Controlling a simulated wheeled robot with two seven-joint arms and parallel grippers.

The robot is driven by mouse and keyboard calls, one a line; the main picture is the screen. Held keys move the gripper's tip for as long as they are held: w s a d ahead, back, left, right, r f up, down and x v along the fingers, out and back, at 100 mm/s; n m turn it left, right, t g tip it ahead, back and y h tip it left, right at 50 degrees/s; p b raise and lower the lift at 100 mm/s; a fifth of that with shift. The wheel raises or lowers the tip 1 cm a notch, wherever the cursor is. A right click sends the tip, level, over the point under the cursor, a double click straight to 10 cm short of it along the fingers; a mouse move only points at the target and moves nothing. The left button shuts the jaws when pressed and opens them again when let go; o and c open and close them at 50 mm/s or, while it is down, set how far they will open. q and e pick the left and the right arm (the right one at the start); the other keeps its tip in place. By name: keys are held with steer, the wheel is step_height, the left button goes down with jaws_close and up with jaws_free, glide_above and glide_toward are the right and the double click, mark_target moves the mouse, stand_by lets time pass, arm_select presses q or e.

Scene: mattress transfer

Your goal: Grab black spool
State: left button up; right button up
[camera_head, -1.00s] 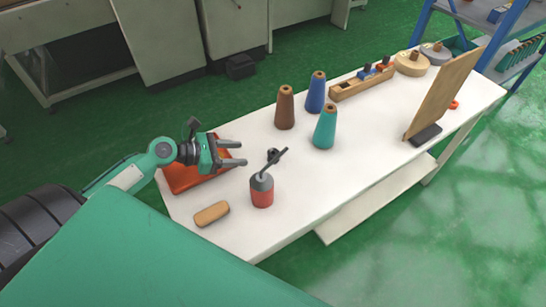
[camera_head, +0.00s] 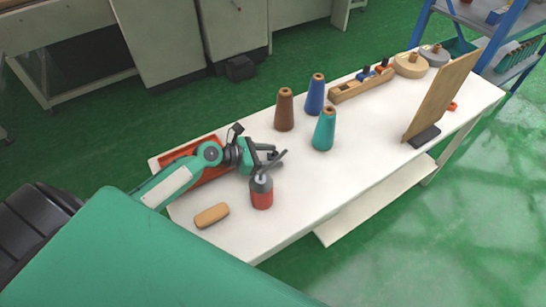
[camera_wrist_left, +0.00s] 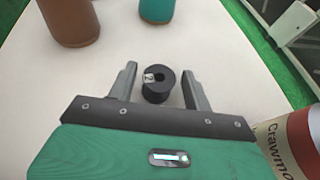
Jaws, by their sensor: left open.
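The black spool (camera_wrist_left: 157,87) stands on the white table in the left wrist view, with a small white label marked 2 and a hole in its top. My left gripper (camera_wrist_left: 160,84) is open, with one finger on each side of the spool and a small gap visible at each side. My right gripper is not in view.
A red and grey oil can (camera_head: 262,192) stands close beside my left gripper. Brown (camera_head: 285,112), blue (camera_head: 315,95) and teal (camera_head: 324,131) cones stand beyond. A red tray (camera_head: 206,176) lies under my left arm. A tan block (camera_head: 211,215) lies near the front edge.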

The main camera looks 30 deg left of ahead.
arm_select(q)
steer(key=shift+w+d+f, duration=0.1)
steer(key=shift+w+d, duration=0.05)
steer(key=shift+d, duration=0.1)
steer(key=c, duration=0.9)
